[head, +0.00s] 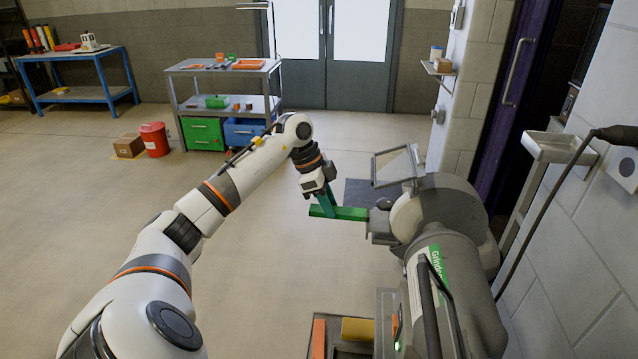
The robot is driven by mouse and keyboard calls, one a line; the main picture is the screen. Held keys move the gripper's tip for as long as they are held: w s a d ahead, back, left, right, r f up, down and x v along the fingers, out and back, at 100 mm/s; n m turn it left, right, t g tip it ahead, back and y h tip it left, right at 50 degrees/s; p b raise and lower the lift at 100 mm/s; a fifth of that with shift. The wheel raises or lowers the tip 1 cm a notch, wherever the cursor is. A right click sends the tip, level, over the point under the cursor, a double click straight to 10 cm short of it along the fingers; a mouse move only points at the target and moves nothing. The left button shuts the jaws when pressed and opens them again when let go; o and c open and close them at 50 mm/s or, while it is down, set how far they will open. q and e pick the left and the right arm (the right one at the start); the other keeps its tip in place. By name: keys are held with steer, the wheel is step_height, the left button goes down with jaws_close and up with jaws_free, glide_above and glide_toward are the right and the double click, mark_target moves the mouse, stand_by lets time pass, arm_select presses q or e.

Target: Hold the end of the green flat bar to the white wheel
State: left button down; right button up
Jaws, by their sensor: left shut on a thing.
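My left gripper (326,205) is shut on the green flat bar (349,213) near the bar's left end. The bar lies roughly level, and its free end points right toward the grinder (455,240). The white wheel (404,218) shows as a pale rounded face at the grinder's left side, partly covered by its grey housing. The bar's right end is beside the small grey rest (380,222) in front of the wheel. A gap seems to lie between bar end and wheel; exact contact cannot be told. My right gripper is not in view.
A clear shield (394,166) stands above the rest. A tray with orange and yellow pieces (357,330) is below, left of the grinder. A cinderblock wall (590,240) closes the right side. A steel cart (225,68) and blue table (75,53) stand at the back. Open floor lies left.

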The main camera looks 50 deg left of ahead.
mark_target(353, 213)
arm_select(q)
steer(key=shift+w+d+f, duration=0.1)
steer(key=shift+w+d, duration=0.9)
steer(key=shift+d, duration=0.25)
steer(key=shift+w+d, duration=0.15)
steer(key=shift+d, duration=0.05)
steer(key=shift+f+p, duration=0.1)
steer(key=shift+p, duration=0.25)
steer(key=shift+d+p, duration=0.1)
steer(key=shift+p, duration=0.2)
steer(key=shift+w+d, duration=0.15)
steer(key=shift+d, duration=0.1)
stand_by(0.4)
steer(key=shift+w+d+p, duration=0.1)
steer(key=shift+w+p, duration=0.1)
steer(key=shift+p, duration=0.85)
stand_by(1.3)
steer(key=shift+d+p, duration=0.1)
steer(key=shift+p, duration=0.7)
stand_by(1.3)
steer(key=shift+s+d, duration=0.15)
stand_by(0.6)
